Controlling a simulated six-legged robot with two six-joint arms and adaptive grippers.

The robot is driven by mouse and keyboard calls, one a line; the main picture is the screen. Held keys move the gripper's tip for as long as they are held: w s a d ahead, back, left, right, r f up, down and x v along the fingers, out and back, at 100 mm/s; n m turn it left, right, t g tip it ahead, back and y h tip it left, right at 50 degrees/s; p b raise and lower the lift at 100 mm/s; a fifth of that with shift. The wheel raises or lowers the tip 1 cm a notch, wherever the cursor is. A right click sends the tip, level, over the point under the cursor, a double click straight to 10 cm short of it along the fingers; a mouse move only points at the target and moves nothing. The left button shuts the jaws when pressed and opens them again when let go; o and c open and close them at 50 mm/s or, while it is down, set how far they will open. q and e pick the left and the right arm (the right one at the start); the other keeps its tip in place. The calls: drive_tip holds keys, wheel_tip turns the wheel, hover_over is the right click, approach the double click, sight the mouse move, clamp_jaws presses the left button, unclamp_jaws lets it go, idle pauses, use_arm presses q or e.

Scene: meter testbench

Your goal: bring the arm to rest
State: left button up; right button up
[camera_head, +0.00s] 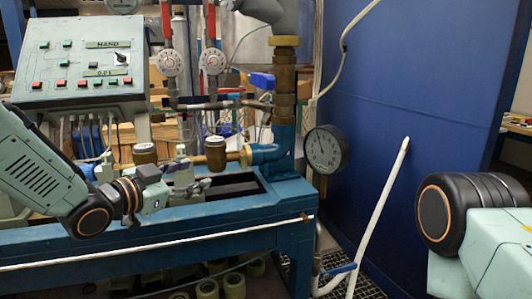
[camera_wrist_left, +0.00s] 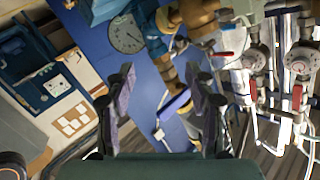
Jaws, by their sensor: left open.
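My left arm reaches in from the left in the head view, bent at a dark joint. Its gripper (camera_head: 183,178) is in front of the blue test bench (camera_head: 190,232), close to the brass and blue pipe fittings. In the left wrist view the two fingers of this gripper (camera_wrist_left: 162,100) stand wide apart with nothing held between them. Brass fittings (camera_wrist_left: 172,75) show beyond the gap, and I cannot tell how far off they are. Part of my right arm shows at the right edge of the head view; its gripper is out of the picture.
A control panel (camera_head: 80,62) with buttons stands behind my left arm. A round pressure gauge (camera_head: 326,150) is at the bench's right end. A white pipe (camera_head: 380,212) leans before the blue wall (camera_head: 410,90). Red-handled valves and meters (camera_head: 212,62) stand behind the bench.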

use_arm(q)
drive_tip(key=s+a+f+n+g+y, duration=0.25)
drive_tip(key=s+f, duration=0.35)
drive_tip(key=f, duration=0.3)
drive_tip(key=s+a+f+n+g+y, duration=0.15)
drive_tip(key=s+f+n, duration=0.3)
drive_tip(key=f, duration=0.55)
drive_tip(key=s+a+f+n+g+y, duration=0.1)
drive_tip(key=s+f+n+g+y, duration=0.15)
drive_tip(key=s+f, duration=0.5)
drive_tip(key=s+f+n+g+y, duration=0.1)
drive_tip(key=s+f+g, duration=0.2)
drive_tip(key=s+f, duration=0.4)
drive_tip(key=s+a+f+n+g+y, duration=0.1)
drive_tip(key=s+f+g, duration=0.3)
drive_tip(key=s, duration=1.4)
wheel_tip(320, 180, down, 3)
drive_tip(key=shift+s+a+r, duration=0.1)
drive_tip(key=shift+s+a, duration=0.1)
drive_tip(key=shift+s, duration=0.1)
drive_tip(key=shift+g, duration=0.25)
drive_tip(key=shift+c, duration=0.5)
